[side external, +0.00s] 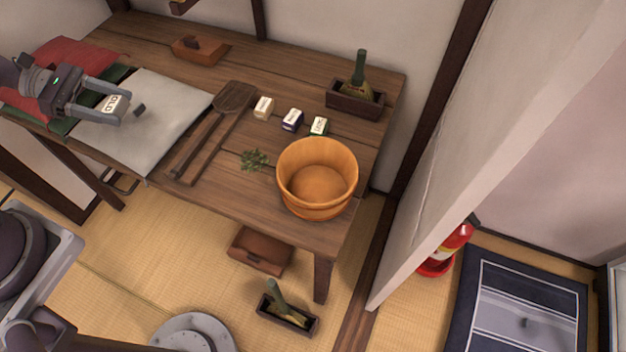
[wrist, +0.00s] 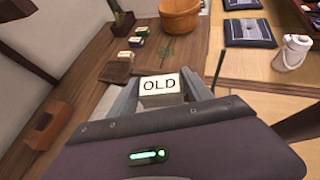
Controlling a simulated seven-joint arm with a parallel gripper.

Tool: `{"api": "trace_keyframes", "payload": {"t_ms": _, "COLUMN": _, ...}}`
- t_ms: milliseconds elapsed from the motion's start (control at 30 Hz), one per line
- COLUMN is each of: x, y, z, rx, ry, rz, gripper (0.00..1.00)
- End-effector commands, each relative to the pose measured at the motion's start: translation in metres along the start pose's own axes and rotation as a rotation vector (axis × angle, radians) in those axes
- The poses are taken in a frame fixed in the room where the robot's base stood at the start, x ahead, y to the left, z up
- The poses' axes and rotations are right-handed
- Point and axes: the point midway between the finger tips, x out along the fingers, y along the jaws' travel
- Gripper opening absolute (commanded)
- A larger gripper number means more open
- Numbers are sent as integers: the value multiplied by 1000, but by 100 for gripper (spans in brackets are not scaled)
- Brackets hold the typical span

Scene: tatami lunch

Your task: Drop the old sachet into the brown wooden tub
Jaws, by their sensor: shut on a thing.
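My gripper (side external: 116,106) is shut on the old sachet (side external: 111,104), a small white block marked OLD. It is over the grey cloth at the left of the table. In the wrist view the sachet (wrist: 160,91) sits between the fingers with its label showing. The brown wooden tub (side external: 318,180) stands upright at the right front of the table, well apart from my gripper, and its visible inside looks empty. The tub also shows at the top of the wrist view (wrist: 181,18).
Three small labelled boxes (side external: 292,120) stand behind the tub. A wooden paddle (side external: 206,134) and a green sprig (side external: 254,159) lie between the cloth (side external: 165,101) and the tub. A dark planter (side external: 355,99) stands at the back right, and a brown box (side external: 200,50) at the back.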

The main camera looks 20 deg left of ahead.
Motion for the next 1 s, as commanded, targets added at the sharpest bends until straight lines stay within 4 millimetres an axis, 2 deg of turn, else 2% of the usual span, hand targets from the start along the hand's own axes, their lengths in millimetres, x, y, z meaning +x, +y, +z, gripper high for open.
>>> {"api": "trace_keyframes", "payload": {"t_ms": 433, "x": 1, "y": 0, "z": 0, "rx": 1, "ry": 0, "rz": -1, "gripper": 20}}
{"api": "trace_keyframes", "payload": {"t_ms": 567, "x": 16, "y": 6, "z": 7, "rx": 19, "ry": 4, "rz": -33, "gripper": 20}}
{"api": "trace_keyframes", "payload": {"t_ms": 667, "x": 47, "y": 16, "z": 21, "rx": 51, "ry": 11, "rz": -94, "gripper": 20}}
{"api": "trace_keyframes", "payload": {"t_ms": 767, "x": 89, "y": 24, "z": 42, "rx": 93, "ry": 20, "rz": -168, "gripper": 20}}
{"api": "trace_keyframes", "payload": {"t_ms": 900, "x": 159, "y": 25, "z": 78, "rx": 159, "ry": 26, "rz": -282, "gripper": 20}}
{"api": "trace_keyframes", "payload": {"t_ms": 1000, "x": 213, "y": 15, "z": 107, "rx": 208, "ry": 26, "rz": -368, "gripper": 20}}
